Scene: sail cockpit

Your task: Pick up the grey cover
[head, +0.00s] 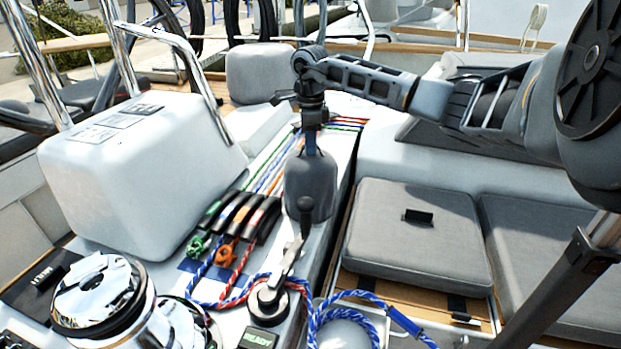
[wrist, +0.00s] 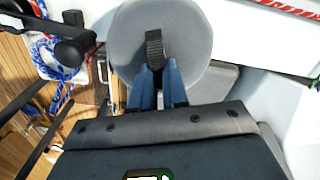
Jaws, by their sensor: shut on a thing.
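The grey cover (head: 310,188) is a rounded cylinder of soft cloth at the middle of the head view. In the wrist view the cover (wrist: 195,35) shows its round top with a dark strap loop. My gripper (head: 311,150) points down at its top. In the wrist view the two blue fingers of my gripper (wrist: 156,72) are shut on the dark strap. The cover looks upright. I cannot tell whether its bottom touches the deck, and what lies under it is hidden.
A black handle (head: 304,225) stands just in front of the cover. A bare chrome winch (head: 100,290) is at lower left, with rope clutches (head: 240,215) and coiled blue rope (head: 345,310) nearby. A white box (head: 140,170) stands left; grey seat cushions (head: 415,240) lie right.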

